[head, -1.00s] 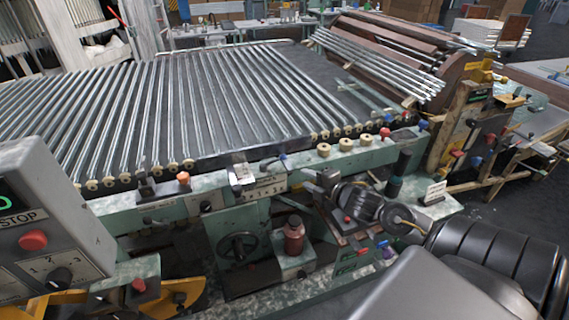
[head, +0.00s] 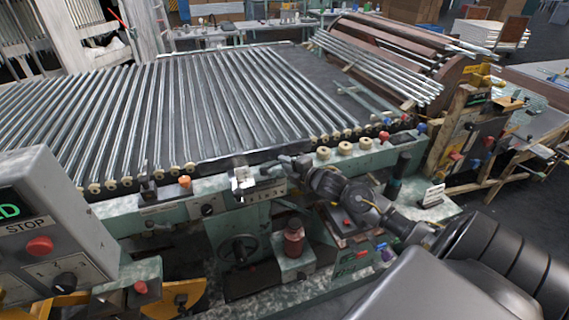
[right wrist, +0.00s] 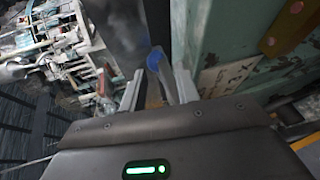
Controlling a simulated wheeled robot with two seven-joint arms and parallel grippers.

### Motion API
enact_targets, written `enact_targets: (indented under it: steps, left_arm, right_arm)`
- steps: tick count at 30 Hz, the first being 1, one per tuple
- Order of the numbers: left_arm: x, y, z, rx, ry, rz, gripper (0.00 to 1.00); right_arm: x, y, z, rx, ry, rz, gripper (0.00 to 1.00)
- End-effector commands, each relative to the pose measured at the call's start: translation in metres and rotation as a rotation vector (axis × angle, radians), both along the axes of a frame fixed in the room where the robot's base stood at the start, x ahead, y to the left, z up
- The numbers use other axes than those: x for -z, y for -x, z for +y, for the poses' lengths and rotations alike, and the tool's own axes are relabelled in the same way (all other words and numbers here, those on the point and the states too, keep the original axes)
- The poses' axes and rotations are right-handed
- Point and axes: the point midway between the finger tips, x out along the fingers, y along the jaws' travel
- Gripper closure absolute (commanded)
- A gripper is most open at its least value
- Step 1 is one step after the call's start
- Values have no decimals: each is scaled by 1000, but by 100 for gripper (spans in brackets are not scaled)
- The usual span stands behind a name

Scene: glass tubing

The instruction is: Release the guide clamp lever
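The guide clamp lever has a blue tip (right wrist: 153,59), which shows in the right wrist view between the two fingers of my right gripper (right wrist: 157,88). The fingers are spread, with visible gaps beside the lever. I cannot tell whether either finger touches it. In the head view my right gripper (head: 290,163) is at the front rail of the tube bed, just above the number plate (head: 267,192). There it covers most of the lever. My left gripper is not in view.
Glass tubes (head: 190,105) lie across the dark bed behind the rail. Cream rollers (head: 345,148) sit right of my gripper. A grey control box (head: 50,225) with a red button stands at the left. A handwheel (head: 238,248) and a reddish bottle (head: 293,240) are below the rail.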

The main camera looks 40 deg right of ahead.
Motion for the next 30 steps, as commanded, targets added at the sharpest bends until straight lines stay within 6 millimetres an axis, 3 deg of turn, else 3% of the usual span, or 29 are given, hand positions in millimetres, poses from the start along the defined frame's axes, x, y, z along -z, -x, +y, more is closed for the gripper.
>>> enact_targets:
  steps: [4, 13, 20, 30]
  left_arm:
    - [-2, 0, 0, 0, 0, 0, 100]
    - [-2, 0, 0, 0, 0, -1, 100]
    - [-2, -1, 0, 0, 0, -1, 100]
    - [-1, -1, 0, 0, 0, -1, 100]
  right_arm:
    - [1, -9, 0, 1, -1, 0, 68]
    - [3, -11, 0, 0, 0, 0, 68]
    - [3, -11, 0, 1, 0, 1, 99]
    - [3, -10, 2, 12, -1, 1, 100]
